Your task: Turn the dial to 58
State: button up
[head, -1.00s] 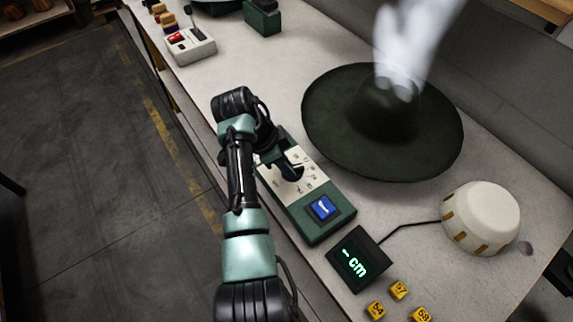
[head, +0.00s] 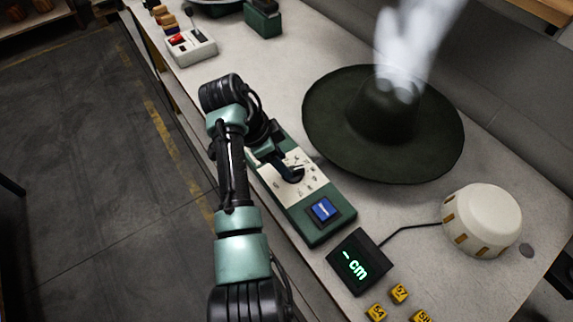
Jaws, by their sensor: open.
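The dial (head: 295,174) is a dark knob on the pale, marked face of a green control box (head: 318,233) at the front of the table. My gripper (head: 280,167) is open and low at the dial, coming from the left. My arm and gripper hide part of the dial and box, and I cannot tell whether the fingers touch the knob. The dial's numbers are too small to read. A blue button (head: 323,210) sits at the near end of the box.
A dark green wide-brimmed hat (head: 335,115) lies right of the box, under a white steam-like plume (head: 405,50). A white round block (head: 485,215) is cabled to the display. Yellow number tags (head: 399,293) lie at the near edge. A white switch box (head: 191,45) stands farther back.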

jog(key=v, duration=0.9)
jog(key=shift+r+p, duration=0.3)
